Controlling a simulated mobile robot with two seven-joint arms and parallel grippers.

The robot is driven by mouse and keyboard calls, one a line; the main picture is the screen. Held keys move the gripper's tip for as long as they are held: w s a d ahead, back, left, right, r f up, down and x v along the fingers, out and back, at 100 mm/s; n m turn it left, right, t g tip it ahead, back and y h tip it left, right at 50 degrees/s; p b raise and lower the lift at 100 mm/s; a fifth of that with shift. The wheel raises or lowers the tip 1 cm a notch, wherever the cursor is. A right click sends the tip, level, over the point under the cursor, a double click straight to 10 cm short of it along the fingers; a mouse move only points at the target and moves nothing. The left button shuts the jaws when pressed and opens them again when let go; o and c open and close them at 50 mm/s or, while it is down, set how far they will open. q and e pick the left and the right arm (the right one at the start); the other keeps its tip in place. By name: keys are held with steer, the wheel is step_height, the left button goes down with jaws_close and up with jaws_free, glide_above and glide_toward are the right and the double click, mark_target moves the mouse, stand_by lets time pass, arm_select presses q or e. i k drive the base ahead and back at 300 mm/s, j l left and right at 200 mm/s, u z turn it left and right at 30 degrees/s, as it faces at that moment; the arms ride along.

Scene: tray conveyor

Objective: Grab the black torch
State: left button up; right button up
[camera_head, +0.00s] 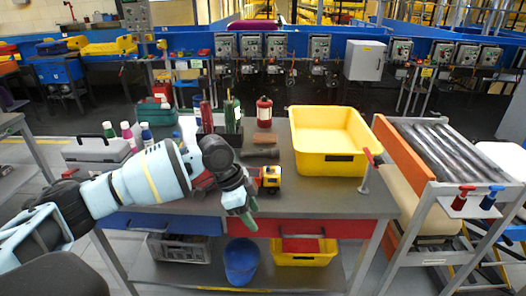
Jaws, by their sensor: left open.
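A dark cylinder lying on the grey worktable, which looks like the black torch (260,153), is in the middle of the head view, left of the yellow tray. My left gripper (241,206) hangs over the front part of the table, nearer to me than the torch. It is open, points down and appears empty; its fingertips are small here. The torch lies apart from the gripper. My right gripper is not in view.
A yellow toy truck (270,176) stands between gripper and torch. Behind the torch are a brown block (264,139) and a red canister (264,112). A large yellow tray (327,165) stands right. Bottles and a dark box crowd the left. The front right tabletop (330,198) is clear.

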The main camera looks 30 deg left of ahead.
mark_target(271, 153)
steer(key=i+j, duration=1)
steer(key=i, duration=0.2)
